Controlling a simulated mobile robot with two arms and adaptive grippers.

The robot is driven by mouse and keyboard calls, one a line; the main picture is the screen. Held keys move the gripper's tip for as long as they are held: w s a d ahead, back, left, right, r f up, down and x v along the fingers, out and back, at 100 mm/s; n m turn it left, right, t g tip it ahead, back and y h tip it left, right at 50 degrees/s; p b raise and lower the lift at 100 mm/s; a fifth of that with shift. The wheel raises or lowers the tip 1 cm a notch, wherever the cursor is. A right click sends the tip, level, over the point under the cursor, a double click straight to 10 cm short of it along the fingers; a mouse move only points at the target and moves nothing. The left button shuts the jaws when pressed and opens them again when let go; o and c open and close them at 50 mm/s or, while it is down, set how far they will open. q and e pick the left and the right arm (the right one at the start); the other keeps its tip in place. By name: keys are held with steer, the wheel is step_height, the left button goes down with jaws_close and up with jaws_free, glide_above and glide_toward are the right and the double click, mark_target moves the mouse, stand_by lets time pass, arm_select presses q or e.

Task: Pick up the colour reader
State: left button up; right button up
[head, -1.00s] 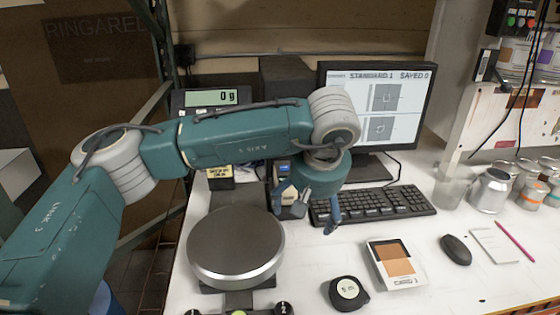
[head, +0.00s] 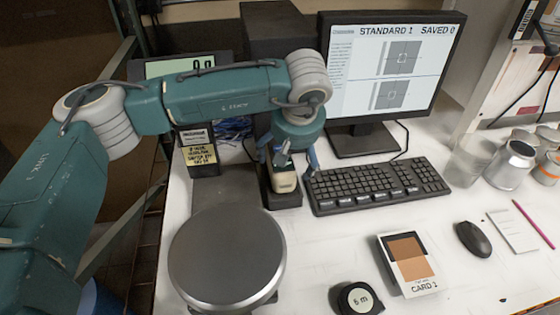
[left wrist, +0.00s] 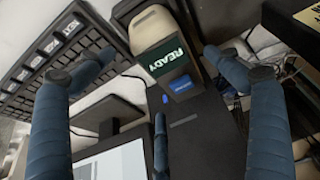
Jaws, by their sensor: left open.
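The colour reader (head: 285,184) is a cream and dark handheld device, seated upright in a black dock (head: 284,200) left of the keyboard. In the left wrist view, the reader (left wrist: 151,29) shows a green screen reading READY and a blue button. My left gripper (head: 288,162) is over the reader's top, its blue fingers spread open around it. In the left wrist view one finger is on each side, with clear gaps to the reader, and a third shows at the bottom centre. My right gripper is not in view.
A keyboard (head: 375,186) lies close right of the dock, with a monitor (head: 390,70) behind. A round metal scale plate (head: 226,258) is at front left. A card (head: 408,262), tape measure (head: 357,299) and mouse (head: 473,239) lie front right.

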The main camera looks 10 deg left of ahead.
arm_select(q)
steer(key=p+x, duration=0.1)
steer(key=x, duration=0.1)
steer(key=p+x, duration=0.1)
steer(key=x, duration=0.1)
steer(key=shift+w+a+p, duration=0.25)
steer(key=shift+a+p, duration=0.1)
steer(key=shift+a, duration=0.05)
steer(key=shift+w+f, duration=0.15)
steer(key=shift+f, duration=0.2)
steer(key=shift+w+f, duration=0.1)
steer(key=shift+f, duration=0.15)
steer(key=c, duration=1.6)
steer(key=shift+r, duration=0.1)
steer(key=shift+c, duration=1.4)
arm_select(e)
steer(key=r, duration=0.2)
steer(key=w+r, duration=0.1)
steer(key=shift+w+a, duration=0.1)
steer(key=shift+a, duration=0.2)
